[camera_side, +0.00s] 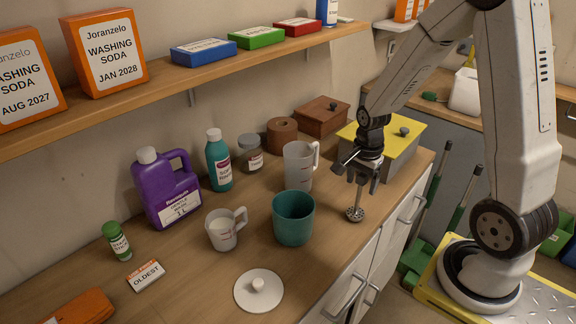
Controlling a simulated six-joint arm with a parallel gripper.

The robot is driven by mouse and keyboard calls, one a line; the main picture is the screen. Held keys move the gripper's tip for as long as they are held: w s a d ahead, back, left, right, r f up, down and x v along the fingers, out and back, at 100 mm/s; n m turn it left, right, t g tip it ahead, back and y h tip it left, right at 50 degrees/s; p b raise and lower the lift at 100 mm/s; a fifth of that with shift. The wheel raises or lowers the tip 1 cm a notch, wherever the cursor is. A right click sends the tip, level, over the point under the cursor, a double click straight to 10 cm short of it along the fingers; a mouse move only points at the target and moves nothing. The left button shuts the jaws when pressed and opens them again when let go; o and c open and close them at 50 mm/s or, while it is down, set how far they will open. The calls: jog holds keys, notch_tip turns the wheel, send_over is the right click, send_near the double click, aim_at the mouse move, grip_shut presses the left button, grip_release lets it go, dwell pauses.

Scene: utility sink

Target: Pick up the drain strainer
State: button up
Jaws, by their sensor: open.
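The drain strainer (355,214) looks like a small grey metal perforated head with a thin upright stem. It is on the wooden counter near its front right edge. My gripper (360,177) points down right above it, with its dark fingers at the top of the stem. The gripper is open. The upper end of the stem is partly hidden by the fingers, and I cannot tell whether they touch it.
A teal cup (293,219) and a clear measuring jug (299,166) stand left of the strainer. A yellow-lidded box (382,135) is close behind my gripper. A white knobbed lid (258,291) lies at the front. A wooden shelf (180,75) runs above the counter's back.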

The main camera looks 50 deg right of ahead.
dwell(0.3)
grip_shut()
jog(key=shift+r, duration=0.15)
dwell(0.3)
jog(key=shift+r, duration=4.9)
